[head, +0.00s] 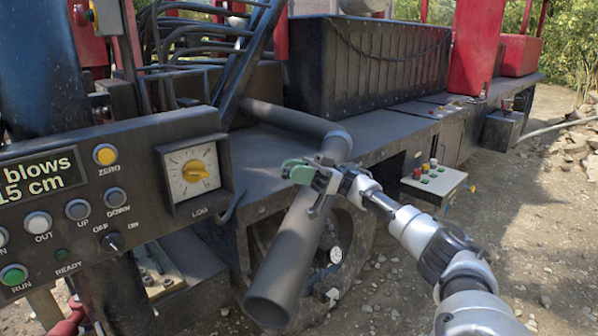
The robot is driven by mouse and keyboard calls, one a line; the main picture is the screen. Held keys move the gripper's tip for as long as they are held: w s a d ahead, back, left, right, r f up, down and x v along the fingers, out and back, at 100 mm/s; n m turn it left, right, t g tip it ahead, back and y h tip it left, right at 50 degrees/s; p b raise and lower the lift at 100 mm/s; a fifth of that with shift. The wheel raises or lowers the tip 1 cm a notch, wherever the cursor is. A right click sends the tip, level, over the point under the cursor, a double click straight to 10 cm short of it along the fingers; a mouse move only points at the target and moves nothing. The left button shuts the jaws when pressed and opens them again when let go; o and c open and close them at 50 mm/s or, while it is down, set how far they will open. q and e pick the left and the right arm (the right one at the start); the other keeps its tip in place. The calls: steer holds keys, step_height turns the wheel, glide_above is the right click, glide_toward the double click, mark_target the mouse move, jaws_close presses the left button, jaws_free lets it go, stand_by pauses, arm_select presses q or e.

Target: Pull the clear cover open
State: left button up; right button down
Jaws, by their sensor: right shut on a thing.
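My right arm comes in from the lower right, and its gripper (312,179) is in front of the dark bent pipe (296,250). It is shut on a small green piece (297,171); I cannot tell what this piece belongs to. I cannot make out a clear cover with certainty. My left gripper is not in view.
The black control panel (135,215) with buttons and a display fills the left. The pipe's open end juts forward at lower middle. A pale box with buttons (433,182) is beyond my right arm. Gravel ground (540,230) is open at right.

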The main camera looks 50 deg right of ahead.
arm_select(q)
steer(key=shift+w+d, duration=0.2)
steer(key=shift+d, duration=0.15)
arm_select(e)
steer(key=shift+w+d+r, duration=0.15)
steer(key=shift+w+d, duration=0.15)
steer(key=shift+d, duration=0.1)
steer(key=c, duration=1.1)
jaws_free()
steer(key=shift+w+a, duration=0.1)
steer(key=shift+c, duration=0.2)
steer(key=shift+o, duration=1.1)
steer(key=shift+w+a, duration=0.25)
steer(key=shift+w, duration=0.1)
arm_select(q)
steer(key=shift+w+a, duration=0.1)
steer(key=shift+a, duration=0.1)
arm_select(e)
steer(key=shift+s, duration=0.15)
steer(key=shift+d, duration=0.1)
arm_select(q)
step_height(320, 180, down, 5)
steer(key=b, duration=0.5)
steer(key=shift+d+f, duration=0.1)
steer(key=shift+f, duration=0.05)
arm_select(e)
steer(key=v, duration=1)
steer(key=shift+s+d+f, duration=0.2)
steer(key=shift+d, duration=0.1)
